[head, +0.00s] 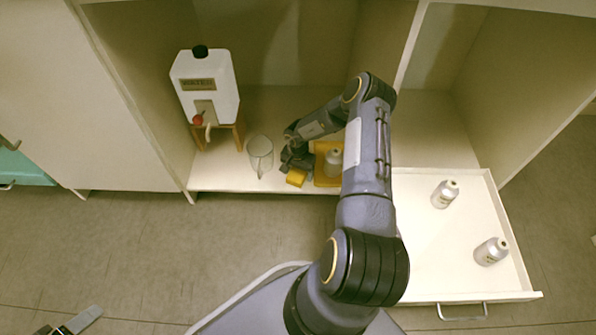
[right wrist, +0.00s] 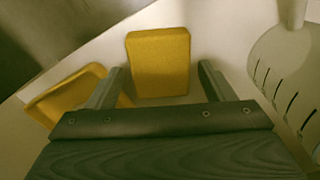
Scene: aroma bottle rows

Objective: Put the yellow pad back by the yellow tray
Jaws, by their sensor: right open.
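The yellow pad (head: 296,178) lies on the cabinet floor near its front edge, just left of the yellow tray (head: 325,180). In the right wrist view the pad (right wrist: 158,62) shows between my fingers, and the tray (right wrist: 72,92) is at the left with a gap between them. A small silver bottle (head: 333,162) stands on the tray. My right gripper (head: 295,161) is open and empty at the pad; contact cannot be told. My left gripper (head: 70,326) shows only partly at the lower left, and its jaws are unclear.
A clear measuring jug (head: 260,155) stands close left of my right gripper. A white water container (head: 206,85) on a wooden stand is further left. An open drawer (head: 440,260) at the right holds two silver bottles (head: 445,193).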

